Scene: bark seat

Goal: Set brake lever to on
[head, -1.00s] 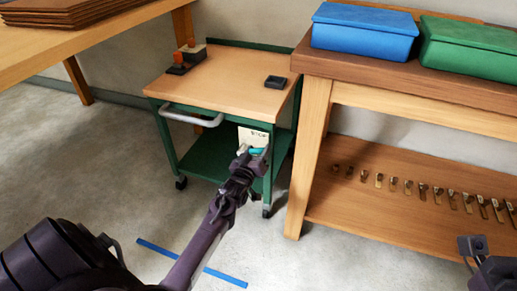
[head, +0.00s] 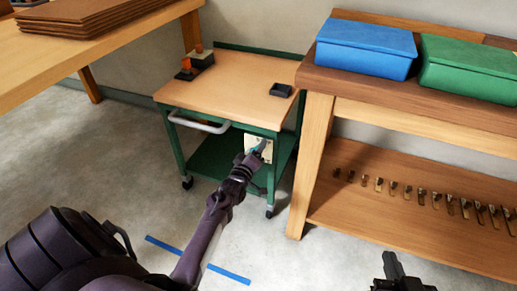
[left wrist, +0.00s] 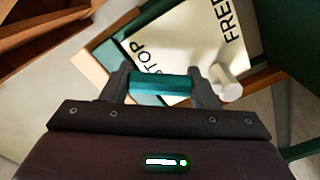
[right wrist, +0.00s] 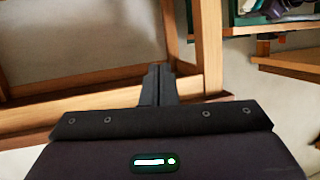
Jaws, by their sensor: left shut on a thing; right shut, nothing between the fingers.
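The brake lever's teal grip (head: 260,146) is at a cream plate (head: 268,153) on the front of the green cart. In the left wrist view my left gripper (left wrist: 162,88) is shut on the teal grip (left wrist: 160,84), which lies across between its fingers. The plate (left wrist: 185,45) behind it reads STOP near the grip and FREE farther to the upper right. A pale round peg (left wrist: 228,82) sticks out beside the right finger. The lever's pivot is not clear. My right gripper (head: 391,262) is shut and empty, low in front of the workbench.
The cart (head: 225,80) has a wooden top, a grey handle (head: 200,125) and small items on it. A workbench with blue (head: 365,48) and green (head: 468,70) bins stands close on the right. A wooden table (head: 95,50) is at left. Open floor lies in front.

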